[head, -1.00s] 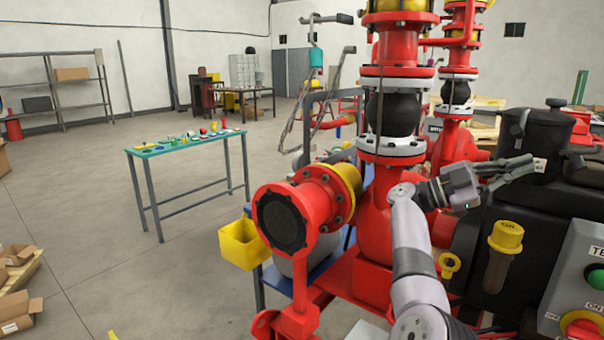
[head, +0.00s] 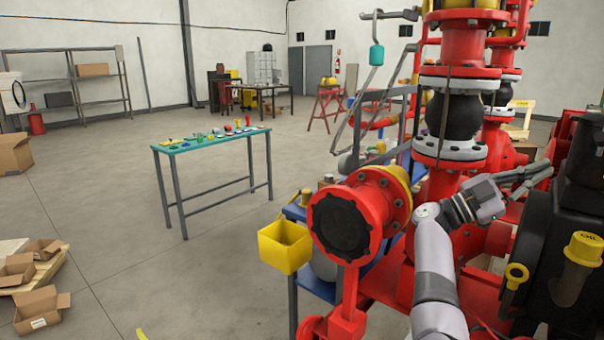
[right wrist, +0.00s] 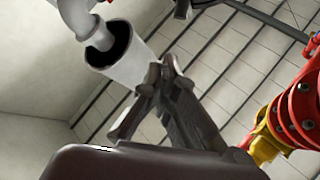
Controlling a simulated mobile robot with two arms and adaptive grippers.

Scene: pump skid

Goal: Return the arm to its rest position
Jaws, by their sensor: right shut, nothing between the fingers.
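My right arm (head: 436,270) rises from the bottom of the head view in front of the red pump skid. Its gripper (head: 548,172) points to the right, close to the red pipework and the black motor housing. The fingers are shut with nothing between them. In the right wrist view the gripper fingers (right wrist: 160,85) come together against a background of wall and ceiling. My left gripper does not show in either view.
The red pump flange (head: 345,222) and vertical red pipe (head: 462,55) stand beside the arm. A yellow bin (head: 285,247) hangs left of the flange. A green-topped table (head: 212,140) stands farther left. The floor (head: 120,240) around it is mostly clear.

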